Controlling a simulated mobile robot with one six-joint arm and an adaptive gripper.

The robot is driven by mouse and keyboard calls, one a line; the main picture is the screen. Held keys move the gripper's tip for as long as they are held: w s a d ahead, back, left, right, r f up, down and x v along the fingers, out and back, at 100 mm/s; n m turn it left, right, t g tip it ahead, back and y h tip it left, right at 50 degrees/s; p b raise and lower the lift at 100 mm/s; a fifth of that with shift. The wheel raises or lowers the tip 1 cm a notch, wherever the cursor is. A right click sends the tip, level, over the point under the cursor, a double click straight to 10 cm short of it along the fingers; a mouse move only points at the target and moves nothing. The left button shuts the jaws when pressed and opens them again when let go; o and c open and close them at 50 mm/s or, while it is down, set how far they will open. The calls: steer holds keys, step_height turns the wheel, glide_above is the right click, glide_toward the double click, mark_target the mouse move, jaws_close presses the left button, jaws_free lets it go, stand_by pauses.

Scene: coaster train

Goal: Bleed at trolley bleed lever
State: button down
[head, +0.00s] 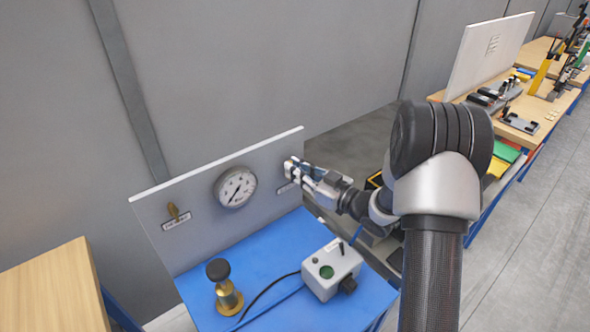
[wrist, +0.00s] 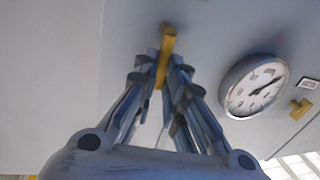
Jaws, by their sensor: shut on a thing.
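My gripper (head: 291,168) is at the right end of the upright grey panel (head: 200,225) on the trolley. In the wrist view its two fingers (wrist: 164,68) are closed on a yellow-brass lever (wrist: 167,42), which stands out between and beyond the tips. In the head view the gripper hides this lever. A second brass lever (head: 173,212) sits at the panel's left, above a small label. It also shows at the right of the wrist view (wrist: 300,108). The label texts are too small to read.
A round dial gauge (head: 235,187) is on the panel between the levers. On the blue trolley top (head: 255,252) stand a brass fitting with a black knob (head: 224,288) and a grey box with a green button (head: 331,270). A wooden workbench (head: 535,105) is at the right.

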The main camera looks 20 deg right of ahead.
stand_by(0.4)
steer(key=c, duration=1.7)
jaws_free()
steer(key=shift+o, duration=0.2)
steer(key=shift+d, duration=0.1)
steer(key=v, duration=1.2)
steer(key=shift+w, duration=0.15)
